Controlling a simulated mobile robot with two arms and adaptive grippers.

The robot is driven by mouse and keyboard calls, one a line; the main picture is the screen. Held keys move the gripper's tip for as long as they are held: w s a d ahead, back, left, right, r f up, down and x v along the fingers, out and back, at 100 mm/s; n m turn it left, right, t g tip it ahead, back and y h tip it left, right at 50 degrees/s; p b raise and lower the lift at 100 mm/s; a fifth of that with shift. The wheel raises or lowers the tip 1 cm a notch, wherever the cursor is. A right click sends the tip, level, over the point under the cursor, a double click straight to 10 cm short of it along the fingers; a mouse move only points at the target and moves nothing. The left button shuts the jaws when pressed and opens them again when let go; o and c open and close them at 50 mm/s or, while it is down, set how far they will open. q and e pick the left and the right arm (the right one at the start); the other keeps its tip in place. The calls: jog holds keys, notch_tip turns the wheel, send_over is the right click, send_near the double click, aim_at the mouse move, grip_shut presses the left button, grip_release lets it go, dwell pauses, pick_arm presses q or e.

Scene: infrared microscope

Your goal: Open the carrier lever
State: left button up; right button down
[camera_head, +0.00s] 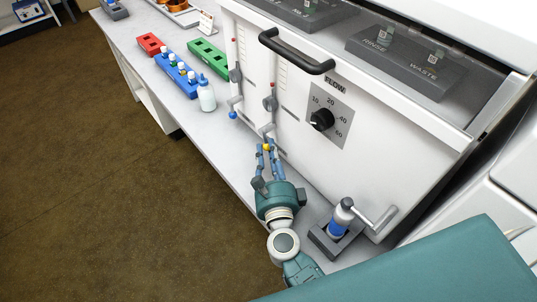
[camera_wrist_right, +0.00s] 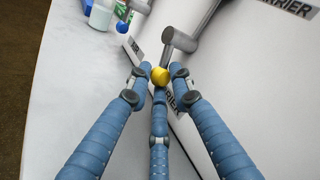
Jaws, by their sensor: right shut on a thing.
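The lever with a yellow ball end (camera_head: 266,147) hangs on the front of the white instrument (camera_head: 290,90). In the right wrist view its yellow ball (camera_wrist_right: 160,76) and grey rod (camera_wrist_right: 168,54) show, with partly hidden "CARRIER" lettering behind. My right gripper (camera_head: 268,153) is shut on the yellow ball; in the right wrist view its blue fingers (camera_wrist_right: 160,84) close around it from both sides and below. A second lever with a blue ball end (camera_head: 233,114) hangs to the left. My left gripper is not in view.
A white bottle (camera_head: 207,97), blue rack (camera_head: 176,76), green rack (camera_head: 208,57) and red block (camera_head: 150,44) stand on the bench to the left. The flow knob (camera_head: 321,119) and black handle (camera_head: 295,52) are on the instrument. A grey holder (camera_head: 336,238) stands at right.

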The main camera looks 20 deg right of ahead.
jog(key=c, duration=1.5)
grip_release()
jog(key=shift+c, duration=0.2)
jog(key=s, duration=0.4)
jog(key=s+a, duration=0.1)
jog(key=s, duration=0.3)
jog(key=s+a, duration=0.1)
jog(key=s, duration=0.3)
jog(key=shift+r, duration=0.15)
jog(key=shift+w, duration=0.1)
